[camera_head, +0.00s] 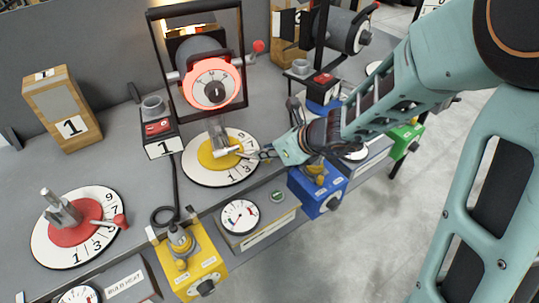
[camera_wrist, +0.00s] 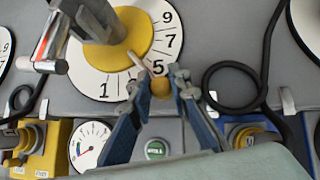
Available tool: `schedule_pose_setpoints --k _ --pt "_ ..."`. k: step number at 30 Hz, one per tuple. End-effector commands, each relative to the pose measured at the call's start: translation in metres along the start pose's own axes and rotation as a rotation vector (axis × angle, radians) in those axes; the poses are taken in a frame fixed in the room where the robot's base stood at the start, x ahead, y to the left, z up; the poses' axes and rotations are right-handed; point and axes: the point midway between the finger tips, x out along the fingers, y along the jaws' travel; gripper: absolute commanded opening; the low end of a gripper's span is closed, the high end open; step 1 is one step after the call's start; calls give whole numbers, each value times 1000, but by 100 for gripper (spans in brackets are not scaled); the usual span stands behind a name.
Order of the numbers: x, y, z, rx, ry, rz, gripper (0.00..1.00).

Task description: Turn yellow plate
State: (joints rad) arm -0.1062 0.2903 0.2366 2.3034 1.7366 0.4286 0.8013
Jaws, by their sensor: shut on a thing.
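The yellow plate (camera_head: 211,162) is a yellow disc on a white numbered dial near the middle of the bench in the head view. It also shows at the top of the wrist view (camera_wrist: 131,28). A metal post stands on the disc, and a thin rod runs from the disc to a yellow knob (camera_wrist: 160,88) near the dial's rim by the 5. My gripper (camera_head: 264,154) reaches in from the right in the head view. Its fingers (camera_wrist: 159,84) are shut on the knob in the wrist view. In the head view the knob is mostly hidden by the fingers.
A red plate (camera_head: 66,236) on a similar dial is at the left. A red-lit lamp (camera_head: 213,84) in a black frame stands behind the yellow plate. A yellow box (camera_head: 200,268), a gauge (camera_head: 240,216) and a blue box (camera_head: 318,192) line the front edge. A black cable (camera_wrist: 222,66) loops nearby.

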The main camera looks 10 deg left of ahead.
Motion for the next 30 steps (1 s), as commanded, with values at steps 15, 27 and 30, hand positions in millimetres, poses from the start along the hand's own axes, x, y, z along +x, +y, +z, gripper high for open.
schedule_pose_setpoints --k 15,27,30 --pt "1 2 0 38 0 -36 0" --pt "0 1 1 39 -1 -36 30" --pt "0 1 1 39 -1 -37 35"
